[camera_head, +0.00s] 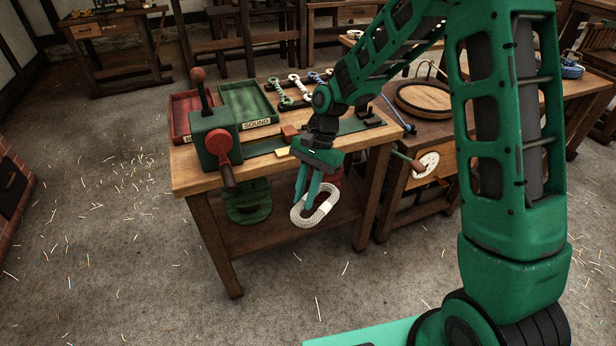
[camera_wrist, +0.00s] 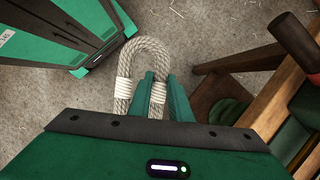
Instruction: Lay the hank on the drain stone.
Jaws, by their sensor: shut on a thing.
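The hank (camera_head: 301,216) is a pale rope loop with white bindings. It hangs from my gripper (camera_head: 313,187) in front of the workbench, above the floor. In the wrist view the hank (camera_wrist: 135,56) shows as a grey-white loop with two white wrappings. My gripper (camera_wrist: 161,92) has its green fingers shut on one side of the loop, beside a binding. The gripper hides the lower end of the loop there. I cannot make out a drain stone in either view.
The workbench (camera_head: 188,179) behind the hank carries a red-handled device (camera_head: 216,135), a red tray (camera_head: 181,110), a green tray labelled SOUND (camera_head: 246,103) and several small rope pieces. A lower table to the right holds a round wooden-rimmed piece (camera_head: 421,99). The front floor is open.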

